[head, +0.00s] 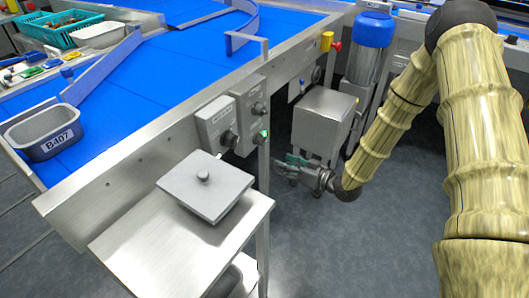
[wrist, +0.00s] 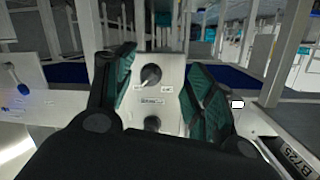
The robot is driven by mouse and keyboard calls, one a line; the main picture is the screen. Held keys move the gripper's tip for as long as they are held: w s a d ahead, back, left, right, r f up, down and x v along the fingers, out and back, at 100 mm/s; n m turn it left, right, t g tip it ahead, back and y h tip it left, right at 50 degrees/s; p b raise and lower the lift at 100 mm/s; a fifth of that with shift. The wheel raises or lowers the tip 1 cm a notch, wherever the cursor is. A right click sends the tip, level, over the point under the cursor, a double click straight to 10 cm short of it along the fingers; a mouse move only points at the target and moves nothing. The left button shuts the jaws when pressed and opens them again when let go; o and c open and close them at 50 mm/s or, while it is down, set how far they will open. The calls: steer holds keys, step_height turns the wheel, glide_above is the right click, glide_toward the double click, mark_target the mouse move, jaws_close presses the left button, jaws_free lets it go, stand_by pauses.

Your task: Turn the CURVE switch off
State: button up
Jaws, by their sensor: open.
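Two grey switch boxes, a left one (head: 215,122) and a right one (head: 249,110), sit on the conveyor's side in the head view. Their labels are too small to read there, so I cannot tell which is CURVE. In the wrist view a pale switch panel (wrist: 171,100) shows between my fingers. It carries a dark rotary knob (wrist: 151,76) with a pale pointer line, a small blurred label, and a second dark knob (wrist: 152,122) below. My gripper (head: 285,165) is open and empty, right of and below the boxes. In the wrist view my gripper (wrist: 164,62) shows its fingers apart.
A steel side table (head: 130,250) with a grey knobbed lid (head: 205,186) stands in front of the boxes. A grey bin marked B407 (head: 43,131) sits on the blue conveyor (head: 160,75). A blue motor (head: 373,30) and a steel box (head: 323,118) stand near my arm.

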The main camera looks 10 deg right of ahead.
mark_target(264, 140)
step_height(264, 140, up, 3)
steer(key=w+d+n+y+b, duration=0.2)
steer(key=w+y, duration=0.1)
steer(key=shift+t, duration=0.3)
steer(key=b+x, duration=0.1)
steer(key=x, duration=0.9)
steer(key=shift+a, duration=0.25)
steer(key=shift+c, duration=0.5)
steer(key=c, duration=0.9)
